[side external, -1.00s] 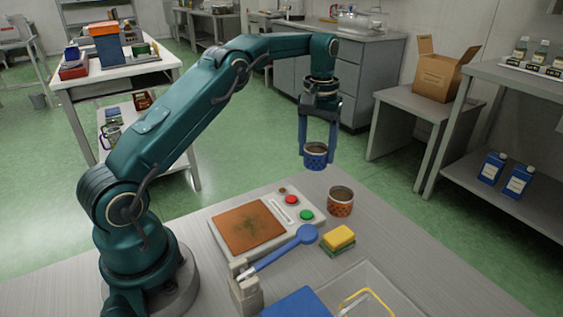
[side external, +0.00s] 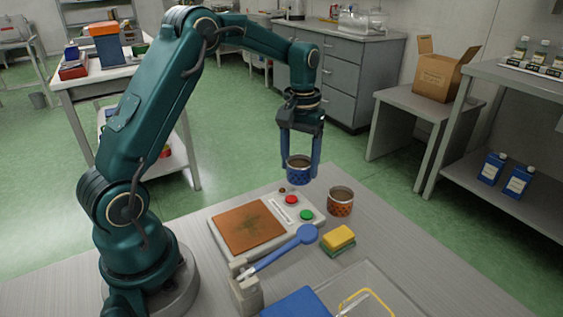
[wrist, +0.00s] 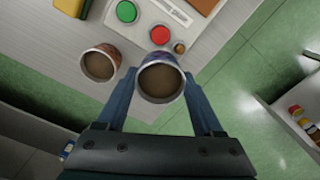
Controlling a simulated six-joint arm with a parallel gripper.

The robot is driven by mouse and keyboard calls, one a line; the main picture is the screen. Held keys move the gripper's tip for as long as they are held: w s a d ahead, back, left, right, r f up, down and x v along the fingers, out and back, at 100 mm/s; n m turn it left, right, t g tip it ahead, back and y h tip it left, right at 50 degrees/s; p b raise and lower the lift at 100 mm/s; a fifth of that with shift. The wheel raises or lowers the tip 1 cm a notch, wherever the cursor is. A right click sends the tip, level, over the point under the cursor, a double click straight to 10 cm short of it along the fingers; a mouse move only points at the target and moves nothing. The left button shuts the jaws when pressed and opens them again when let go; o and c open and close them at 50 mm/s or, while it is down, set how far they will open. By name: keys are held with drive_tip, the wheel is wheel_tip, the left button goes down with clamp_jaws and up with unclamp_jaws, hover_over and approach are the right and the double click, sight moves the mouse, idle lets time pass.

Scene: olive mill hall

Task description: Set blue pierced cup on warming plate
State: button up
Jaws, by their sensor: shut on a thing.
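The blue pierced cup (side external: 299,172) is held upright between the fingers of my gripper (side external: 299,160), in the air near the far edge of the table. In the wrist view the cup (wrist: 161,82) shows its open top with brown contents, and my gripper (wrist: 162,105) is shut on it. The warming plate (side external: 250,228) has a square orange-brown top with a dark stain, in a pale housing with red and green buttons. The plate's top is bare. In the wrist view only a corner of it (wrist: 203,4) shows at the top edge.
An orange cup (side external: 340,203) stands right of the plate's buttons. A blue spoon-like tool (side external: 285,249) rests in a grey holder (side external: 245,287) before the plate. A yellow and green sponge (side external: 338,238) and a clear tray (side external: 385,300) lie to the right.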

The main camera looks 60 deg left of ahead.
drive_tip(key=s+d, duration=0.1)
drive_tip(key=s, duration=0.3)
drive_tip(key=s+d+r, duration=0.1)
drive_tip(key=s, duration=0.4)
drive_tip(key=s+d+r, duration=0.1)
drive_tip(key=s, duration=0.4)
drive_tip(key=shift+d+r, duration=0.2)
drive_tip(key=shift+d, duration=0.15)
drive_tip(key=shift+s+r, duration=0.15)
drive_tip(key=shift+s, duration=0.15)
drive_tip(key=shift+w+f, duration=0.1)
drive_tip(key=shift+f, duration=2.25)
drive_tip(key=shift+f, duration=0.3)
drive_tip(key=o, duration=1.1)
